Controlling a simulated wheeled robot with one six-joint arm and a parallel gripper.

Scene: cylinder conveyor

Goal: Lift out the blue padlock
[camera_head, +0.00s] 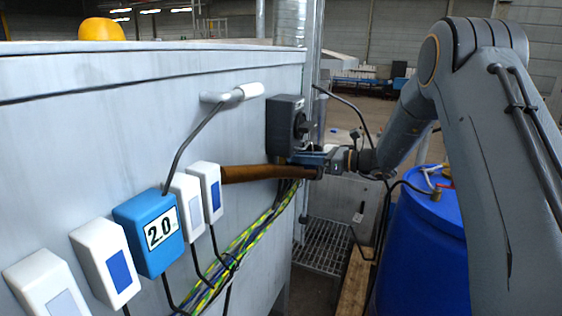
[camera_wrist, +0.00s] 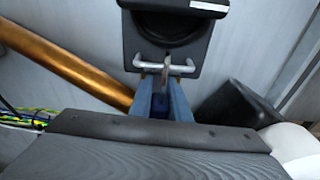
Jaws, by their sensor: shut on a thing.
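The blue padlock (camera_wrist: 160,104) shows as a small dark blue patch between the two fingers in the wrist view. Most of it is hidden by the fingers and wrist. My gripper (camera_wrist: 163,84) is shut on it, just below a black box (camera_wrist: 180,50) with a silver bar and a metal piece at its lower front. Whether the padlock's shackle is still through the metal piece, I cannot tell. In the head view, my gripper (camera_head: 297,158) is at the foot of the same black box (camera_head: 284,124), and the padlock cannot be made out.
A brown pipe (camera_head: 250,173) runs along the grey cabinet wall (camera_head: 120,130), close beside my gripper. Yellow-green cables (camera_head: 245,240) hang below it. Several white boxes and a blue box (camera_head: 147,232) marked 2.0 are at the left. A blue barrel (camera_head: 425,245) stands below my arm.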

